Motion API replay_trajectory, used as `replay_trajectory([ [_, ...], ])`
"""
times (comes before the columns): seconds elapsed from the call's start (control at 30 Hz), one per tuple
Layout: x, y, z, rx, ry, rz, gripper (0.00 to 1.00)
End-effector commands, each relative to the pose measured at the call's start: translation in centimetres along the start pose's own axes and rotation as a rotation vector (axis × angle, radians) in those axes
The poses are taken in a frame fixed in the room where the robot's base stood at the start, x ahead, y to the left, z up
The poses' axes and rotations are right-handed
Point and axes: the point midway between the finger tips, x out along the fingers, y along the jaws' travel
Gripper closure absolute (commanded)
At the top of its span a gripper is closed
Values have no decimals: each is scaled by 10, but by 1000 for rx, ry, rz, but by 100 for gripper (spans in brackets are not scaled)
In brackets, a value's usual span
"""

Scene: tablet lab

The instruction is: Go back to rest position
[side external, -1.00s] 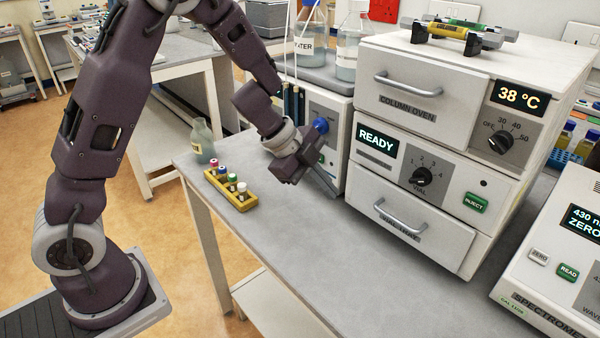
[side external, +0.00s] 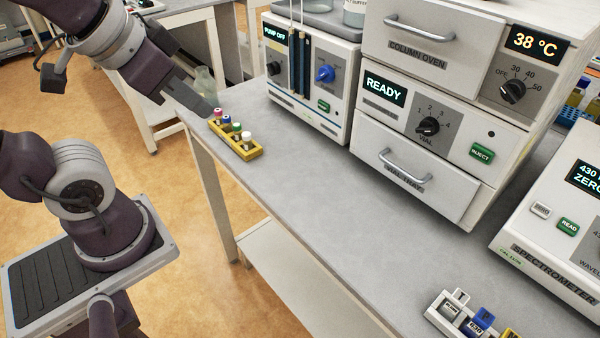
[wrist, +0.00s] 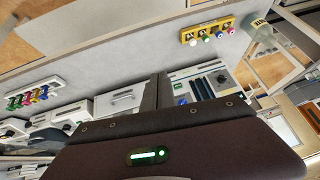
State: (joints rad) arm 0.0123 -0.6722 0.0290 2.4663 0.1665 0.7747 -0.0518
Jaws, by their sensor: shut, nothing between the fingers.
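My gripper (side external: 208,110) is shut and empty, in the air at the upper left of the side view. Its fingers point down and right and appear close to the yellow vial rack (side external: 252,154); the exact gap cannot be told. In the wrist view the shut fingers (wrist: 163,90) rise at the middle, with nothing between them. The rack also shows at the top right of the wrist view (wrist: 203,32), with several capped vials upright in it.
A pump unit (side external: 343,78) reading PUMP OFF and a column oven stack (side external: 385,160) reading READY stand on the grey bench (side external: 330,200). A spectrometer (side external: 552,235) is at right. A glass bottle (side external: 204,80) stands behind the rack. The middle bench is clear.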

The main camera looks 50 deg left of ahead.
Motion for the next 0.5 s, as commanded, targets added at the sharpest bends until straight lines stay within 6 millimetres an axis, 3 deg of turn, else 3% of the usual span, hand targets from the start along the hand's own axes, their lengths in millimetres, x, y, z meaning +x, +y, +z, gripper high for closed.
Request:
replay_trajectory([
  [0.03, -6, 12, 14, -19, -30, 40, 100],
  [0.13, -14, 28, 32, -38, -75, 97, 100],
  [0.5, -15, 31, 35, -41, -84, 109, 100],
])
